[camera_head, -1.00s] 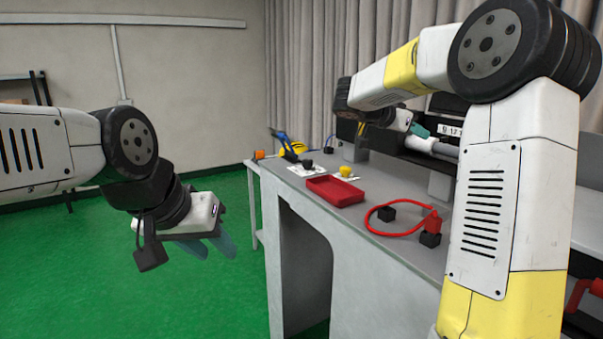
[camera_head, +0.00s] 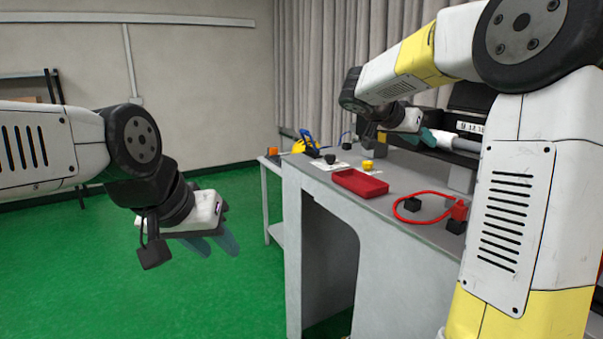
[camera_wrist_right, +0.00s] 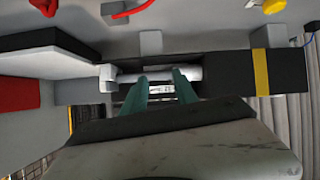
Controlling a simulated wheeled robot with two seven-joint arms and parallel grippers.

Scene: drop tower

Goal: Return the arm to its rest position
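My left arm comes in from the left in the head view, and its gripper (camera_head: 213,244) hangs over the green floor, left of the bench. Its two teal fingers are apart with nothing between them. My right arm is raised and bent over the bench at the right. Its gripper (camera_head: 428,137) is partly hidden behind its own wrist, near a pale cylinder (camera_head: 455,141). In the right wrist view the two fingers of the right gripper (camera_wrist_right: 160,80) are apart and empty. The cylinder (camera_wrist_right: 157,75) lies crosswise beyond their tips.
A dark unit stands at the back. The floor (camera_head: 100,270) left of the bench is clear.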

